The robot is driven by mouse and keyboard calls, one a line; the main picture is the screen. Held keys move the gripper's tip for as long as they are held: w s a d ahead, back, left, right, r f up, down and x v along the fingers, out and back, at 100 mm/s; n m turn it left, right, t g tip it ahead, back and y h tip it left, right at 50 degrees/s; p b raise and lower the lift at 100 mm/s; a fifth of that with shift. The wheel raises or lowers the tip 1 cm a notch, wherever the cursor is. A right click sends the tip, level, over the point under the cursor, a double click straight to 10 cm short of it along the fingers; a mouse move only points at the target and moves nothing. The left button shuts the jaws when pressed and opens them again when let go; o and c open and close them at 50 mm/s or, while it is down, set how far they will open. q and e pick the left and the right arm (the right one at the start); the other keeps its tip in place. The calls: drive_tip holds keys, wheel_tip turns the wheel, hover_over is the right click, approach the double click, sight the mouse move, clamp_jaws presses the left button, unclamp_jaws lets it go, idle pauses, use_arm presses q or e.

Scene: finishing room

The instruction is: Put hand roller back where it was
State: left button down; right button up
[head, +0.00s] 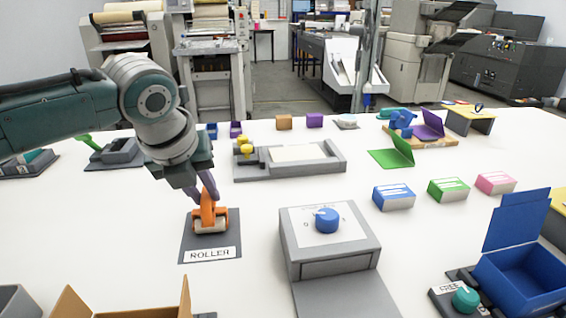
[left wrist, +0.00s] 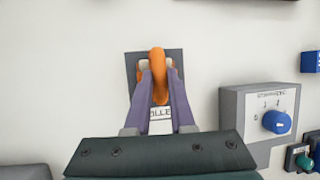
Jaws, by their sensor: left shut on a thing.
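The orange hand roller (head: 208,213) is on the dark grey mat (head: 190,246) labelled ROLLER, its pale cylinder low against the mat. My left gripper (head: 207,192) points down from above and is shut on the roller's upright orange handle. In the left wrist view the two purple fingers (left wrist: 159,88) hold the orange handle of the roller (left wrist: 158,60) from both sides, over the mat (left wrist: 131,66). The fingers partly cover the label there. Whether the roller bears fully on the mat is hard to tell. My right gripper is not in view.
A grey box with a blue knob (head: 327,220) stands right of the mat. A grey tray fixture (head: 290,168) lies behind it. An open brown box (head: 130,308) is at the front left, and an open blue box (head: 520,275) at the front right. White table shows around the mat.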

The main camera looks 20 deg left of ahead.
use_arm(q)
drive_tip(key=shift+s+f, duration=0.25)
drive_tip(key=shift+f, duration=0.25)
drive_tip(key=c, duration=1.1)
unclamp_jaws()
drive_tip(key=shift+s+d+f, duration=0.1)
drive_tip(key=shift+d, duration=0.05)
drive_tip(key=shift+o, duration=0.7)
drive_tip(key=shift+d, duration=0.1)
drive_tip(key=shift+o, duration=1)
